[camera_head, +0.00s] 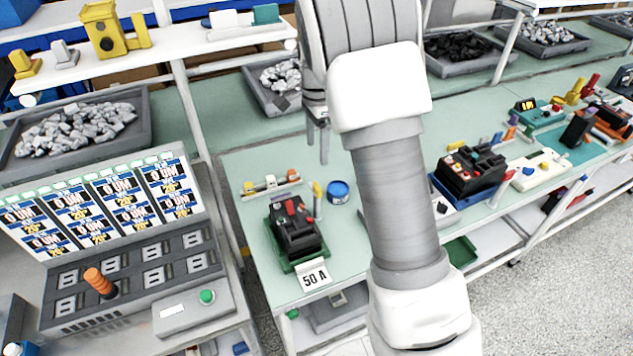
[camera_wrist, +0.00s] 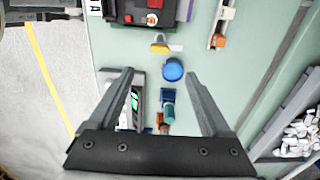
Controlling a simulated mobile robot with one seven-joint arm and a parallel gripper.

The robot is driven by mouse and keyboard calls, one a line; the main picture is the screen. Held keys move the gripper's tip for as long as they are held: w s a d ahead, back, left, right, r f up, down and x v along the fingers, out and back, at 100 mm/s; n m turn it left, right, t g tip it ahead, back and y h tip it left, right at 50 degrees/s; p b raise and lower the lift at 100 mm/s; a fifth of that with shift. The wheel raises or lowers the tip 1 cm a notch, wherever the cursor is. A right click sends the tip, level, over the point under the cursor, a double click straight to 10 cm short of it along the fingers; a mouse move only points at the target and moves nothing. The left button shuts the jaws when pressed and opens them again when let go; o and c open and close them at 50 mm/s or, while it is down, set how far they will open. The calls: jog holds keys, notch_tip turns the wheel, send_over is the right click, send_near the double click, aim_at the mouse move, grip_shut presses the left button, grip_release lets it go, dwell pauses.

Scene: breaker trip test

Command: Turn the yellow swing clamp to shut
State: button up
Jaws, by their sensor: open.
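A small yellow piece that looks like the swing clamp (camera_head: 317,187) stands on a pale post beside a black breaker (camera_head: 296,236) on a green base. In the wrist view the yellow clamp (camera_wrist: 163,47) lies just off the breaker's edge (camera_wrist: 150,12), beyond my fingertips. I cannot tell its exact angle. My gripper (camera_head: 318,142) hangs above the bench, behind the clamp in the head view.
A blue round tin (camera_head: 338,191) stands near the clamp; it also shows in the wrist view (camera_wrist: 173,70). A rail with coloured pieces (camera_head: 270,186) lies behind the breaker. A 50 A card (camera_head: 314,275) is at the front. A test panel (camera_head: 135,270) stands at left.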

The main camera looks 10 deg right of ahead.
aim_at(317, 186)
notch_tip(317, 186, down, 13)
jog(key=shift+f+p, duration=0.1)
jog(key=shift+p, duration=0.45)
grip_shut()
